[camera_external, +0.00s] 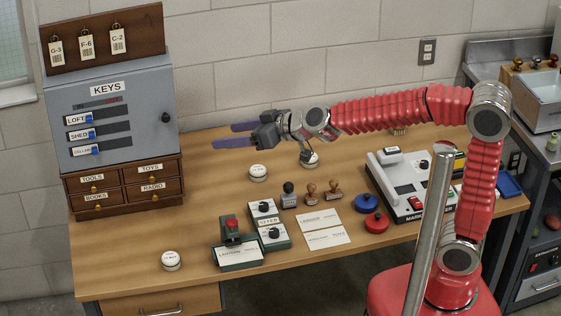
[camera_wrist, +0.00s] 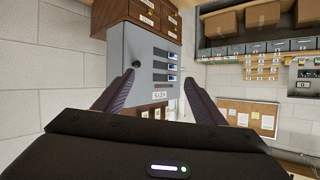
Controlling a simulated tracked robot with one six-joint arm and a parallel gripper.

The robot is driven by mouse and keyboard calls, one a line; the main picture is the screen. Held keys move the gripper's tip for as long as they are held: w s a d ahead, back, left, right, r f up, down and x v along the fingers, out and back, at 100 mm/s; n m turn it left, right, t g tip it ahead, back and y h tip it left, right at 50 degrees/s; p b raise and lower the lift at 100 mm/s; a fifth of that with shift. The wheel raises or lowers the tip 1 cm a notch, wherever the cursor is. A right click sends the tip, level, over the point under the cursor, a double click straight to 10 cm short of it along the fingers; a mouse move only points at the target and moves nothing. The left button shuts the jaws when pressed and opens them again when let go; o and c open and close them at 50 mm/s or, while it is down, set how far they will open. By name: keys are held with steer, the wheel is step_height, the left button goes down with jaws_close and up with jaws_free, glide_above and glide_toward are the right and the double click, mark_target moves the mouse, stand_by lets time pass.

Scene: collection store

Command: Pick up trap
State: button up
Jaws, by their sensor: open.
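My gripper (camera_external: 226,136) is open and empty, held in the air above the back of the wooden desk and pointing left toward the grey key cabinet (camera_external: 111,140). In the wrist view my gripper (camera_wrist: 160,78) shows two purple-grey fingers spread wide, with the upside-down cabinet (camera_wrist: 145,60) beyond. No object is readable as a trap. Small round white-topped pieces stand on the desk: one (camera_external: 258,172) below and right of the fingers, one (camera_external: 310,160) below the wrist, one (camera_external: 171,260) at front left. Their small lettering is unreadable.
Small labelled drawers (camera_external: 125,186) stand under the cabinet. A lantern box (camera_external: 233,245), switch boxes (camera_external: 264,212), stamps (camera_external: 311,194), cards (camera_external: 325,238) and red and blue round pads (camera_external: 376,222) crowd the front middle. A grey machine (camera_external: 400,175) stands right. The desk's left front is mostly clear.

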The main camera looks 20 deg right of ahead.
steer(key=s+a+f, duration=0.5)
steer(key=s+a, duration=0.2)
steer(key=a, duration=0.4)
glide_toward(174, 258)
steer(key=s+d, duration=0.1)
steer(key=shift+d+r+n+t, duration=0.15)
steer(key=shift+r+n+t, duration=0.15)
steer(key=shift+n+t, duration=0.1)
steer(key=x, duration=0.7)
steer(key=shift+f, duration=0.25)
steer(key=shift+w+a+f, duration=0.2)
steer(key=shift+w+a, duration=0.15)
steer(key=shift+a, duration=0.1)
steer(key=shift+x, duration=2.6)
steer(key=shift+s+a, duration=0.15)
